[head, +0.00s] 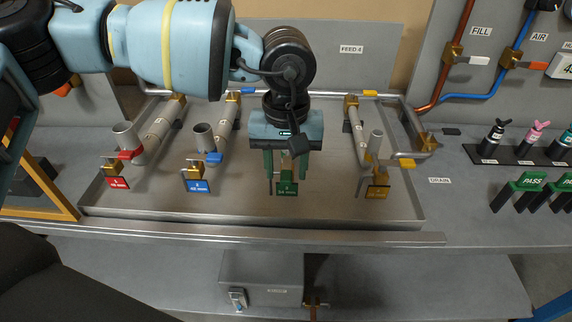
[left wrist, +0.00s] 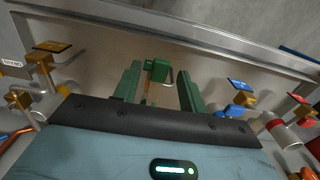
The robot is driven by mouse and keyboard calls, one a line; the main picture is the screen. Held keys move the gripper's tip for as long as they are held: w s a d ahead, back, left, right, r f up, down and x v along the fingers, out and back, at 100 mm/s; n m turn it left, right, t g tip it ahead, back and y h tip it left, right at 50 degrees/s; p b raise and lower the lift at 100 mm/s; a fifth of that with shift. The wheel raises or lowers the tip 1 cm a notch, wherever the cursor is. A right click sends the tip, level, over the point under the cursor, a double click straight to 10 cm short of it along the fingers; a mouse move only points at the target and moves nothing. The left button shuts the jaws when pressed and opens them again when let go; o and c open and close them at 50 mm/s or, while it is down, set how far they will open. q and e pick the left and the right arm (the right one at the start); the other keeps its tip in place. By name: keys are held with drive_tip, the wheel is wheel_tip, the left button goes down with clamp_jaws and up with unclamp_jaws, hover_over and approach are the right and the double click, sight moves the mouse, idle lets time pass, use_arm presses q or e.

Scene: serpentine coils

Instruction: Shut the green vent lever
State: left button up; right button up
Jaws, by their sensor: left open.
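My left gripper (head: 286,168) hangs fingers-down over the third valve from the left, above a green tag (head: 287,188). Its two green fingers are apart, and they also show in the left wrist view (left wrist: 158,88). A green piece (left wrist: 158,70) with a thin brass-coloured part below it sits between the fingers in that view, with gaps on both sides. I cannot tell whether this piece is the tag or the green vent lever. In the head view the gripper and wrist hide the valve's pipe and most of its body. My right gripper is not in view.
The grey tray (head: 240,217) has a raised front edge.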

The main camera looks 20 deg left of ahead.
use_arm(q)
drive_tip(key=shift+f, duration=0.2)
clamp_jaws()
